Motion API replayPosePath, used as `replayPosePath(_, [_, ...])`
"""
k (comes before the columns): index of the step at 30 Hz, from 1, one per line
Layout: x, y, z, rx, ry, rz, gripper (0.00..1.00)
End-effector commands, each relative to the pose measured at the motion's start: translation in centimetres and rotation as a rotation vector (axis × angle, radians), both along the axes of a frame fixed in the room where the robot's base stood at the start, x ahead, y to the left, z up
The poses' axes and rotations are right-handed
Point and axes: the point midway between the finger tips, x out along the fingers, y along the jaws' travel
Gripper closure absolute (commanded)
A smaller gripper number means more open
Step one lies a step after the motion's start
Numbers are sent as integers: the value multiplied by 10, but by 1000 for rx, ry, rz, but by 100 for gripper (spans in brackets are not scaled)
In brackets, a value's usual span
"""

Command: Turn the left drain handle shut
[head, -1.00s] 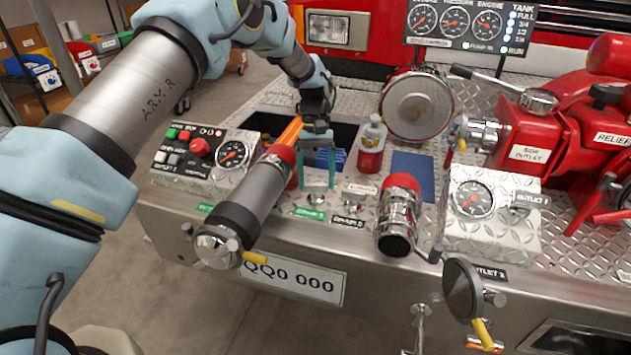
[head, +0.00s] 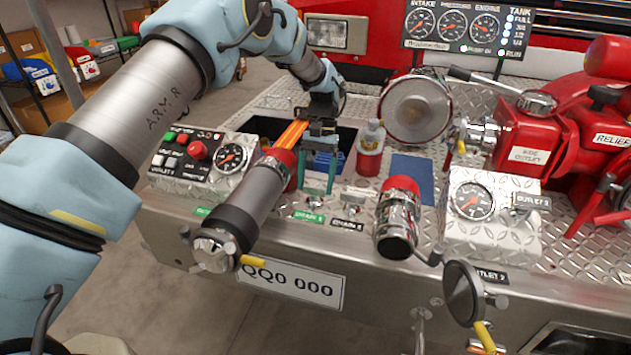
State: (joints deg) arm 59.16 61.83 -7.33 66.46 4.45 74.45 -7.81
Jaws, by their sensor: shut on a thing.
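The left drain handle (head: 315,201) is a small metal fitting on the diamond-plate deck, behind the green "DRAIN 1" label (head: 308,216). My gripper (head: 317,189) points down at it from above, with one teal finger on each side. It is shut on the handle, though the contact is small and partly hidden by the fingers. I cannot read the handle's exact angle. The right drain handle (head: 356,193) stands just to the right, behind a dark label (head: 347,224), and is apart from my gripper.
A capped grey pipe (head: 252,200) stands close on the left. A red bottle (head: 369,150) and a chrome outlet with a red collar (head: 397,225) are on the right. An open bin with orange and blue things (head: 325,161) lies behind. A control box (head: 200,155) is further left.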

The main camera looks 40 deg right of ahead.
Motion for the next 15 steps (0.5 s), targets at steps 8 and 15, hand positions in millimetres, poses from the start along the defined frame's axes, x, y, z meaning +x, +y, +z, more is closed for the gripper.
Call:
replayPosePath(8, [0,0,0,-1,-1,-1,4])
replayPosePath(15, [0,0,0,0,0,0,0])
